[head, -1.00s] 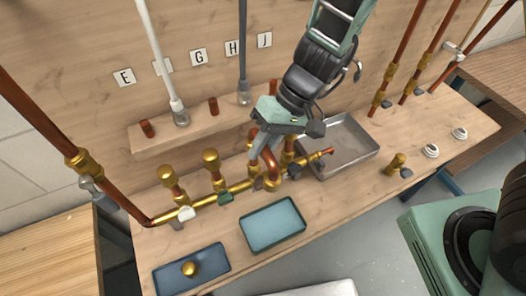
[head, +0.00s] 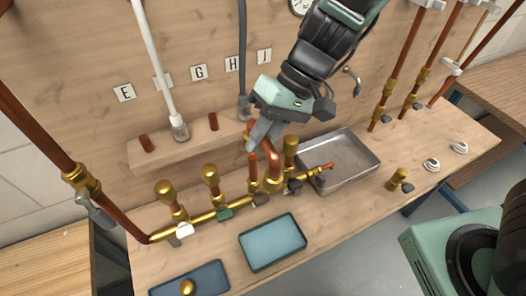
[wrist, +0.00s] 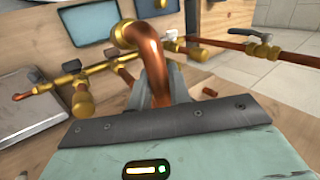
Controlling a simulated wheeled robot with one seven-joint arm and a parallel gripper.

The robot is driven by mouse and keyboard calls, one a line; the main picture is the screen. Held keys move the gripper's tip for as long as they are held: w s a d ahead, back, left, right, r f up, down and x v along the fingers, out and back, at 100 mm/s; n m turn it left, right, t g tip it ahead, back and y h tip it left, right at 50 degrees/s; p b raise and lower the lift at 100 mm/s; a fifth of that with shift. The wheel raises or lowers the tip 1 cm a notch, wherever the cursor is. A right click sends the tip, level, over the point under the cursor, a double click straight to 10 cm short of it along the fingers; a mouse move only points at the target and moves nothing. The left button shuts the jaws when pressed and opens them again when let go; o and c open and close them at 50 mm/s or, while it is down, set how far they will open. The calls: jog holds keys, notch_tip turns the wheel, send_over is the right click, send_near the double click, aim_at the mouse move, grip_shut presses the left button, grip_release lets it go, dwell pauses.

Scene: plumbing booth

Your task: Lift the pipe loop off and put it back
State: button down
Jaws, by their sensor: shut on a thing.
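The copper pipe loop (head: 272,154) is a bent tube above the brass manifold (head: 234,206). My gripper (head: 262,134) is shut on it from above. In the wrist view, the loop (wrist: 146,48) rises between the two grey fingers (wrist: 160,86) and bends over to a brass end at the upper left. In the head view, its lower end is close to the manifold's brass fittings; I cannot tell whether they touch. My fingers hide part of the loop.
A grey metal tray (head: 346,160) lies right of the manifold. A teal tray (head: 272,242) and a blue tray (head: 190,282) lie in front. Upright brass-capped stubs (head: 166,190) stand left of the loop. A brass valve (head: 397,180) stands at right.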

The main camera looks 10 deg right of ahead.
notch_tip(320, 180, up, 3)
jog(key=shift+r, duration=0.1)
jog(key=shift+r+p, duration=1.45)
jog(key=shift+r, duration=0.8)
jog(key=shift+f, duration=0.15)
